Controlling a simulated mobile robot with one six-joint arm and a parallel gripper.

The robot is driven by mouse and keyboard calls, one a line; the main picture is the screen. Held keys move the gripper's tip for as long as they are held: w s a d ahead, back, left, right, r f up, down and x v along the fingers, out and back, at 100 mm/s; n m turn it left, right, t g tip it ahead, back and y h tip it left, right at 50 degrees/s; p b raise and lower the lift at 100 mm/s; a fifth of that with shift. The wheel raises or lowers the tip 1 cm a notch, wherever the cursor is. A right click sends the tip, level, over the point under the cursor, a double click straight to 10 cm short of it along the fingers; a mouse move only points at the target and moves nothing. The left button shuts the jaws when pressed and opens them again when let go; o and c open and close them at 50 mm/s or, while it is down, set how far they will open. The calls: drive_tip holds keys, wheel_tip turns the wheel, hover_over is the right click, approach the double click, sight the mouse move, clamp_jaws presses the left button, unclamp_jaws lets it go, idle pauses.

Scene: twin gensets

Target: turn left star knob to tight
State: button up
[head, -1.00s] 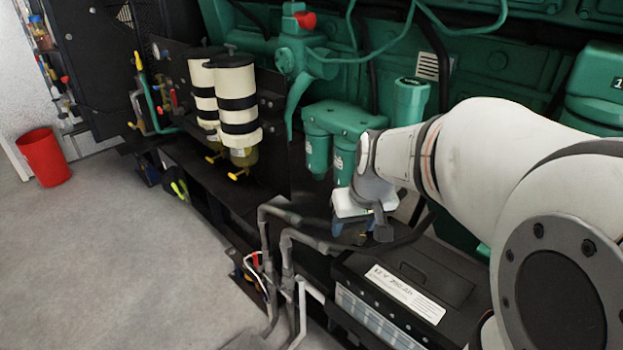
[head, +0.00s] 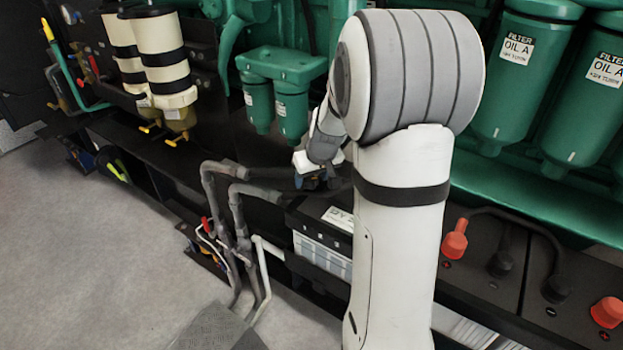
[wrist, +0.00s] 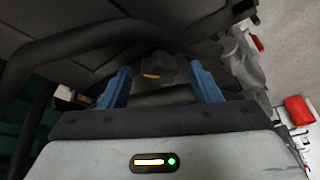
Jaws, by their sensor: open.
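In the wrist view a dark knob (wrist: 157,67) with a small orange-yellow mark lies ahead, between and beyond my fingertips. It looks like a star knob, but its lobes are too dark to make out clearly. My gripper (wrist: 164,84) is open, with one blue finger on each side of the knob's line. I cannot tell whether either finger touches it. In the head view my gripper (head: 312,180) is low, beside the battery's far left corner, and partly hidden by my arm. The knob cannot be made out in the head view.
Grey pipes (head: 238,205) stand just left of my gripper. The battery (head: 322,250) is partly behind my arm. Green filters (head: 291,108) hang above. A dark cable (wrist: 60,38) arches across the wrist view. Open floor (head: 90,260) lies at left.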

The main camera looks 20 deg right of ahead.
drive_tip(key=shift+w+f, duration=0.1)
drive_tip(key=shift+f, duration=0.05)
drive_tip(key=shift+c, duration=0.4)
drive_tip(key=c, duration=0.9)
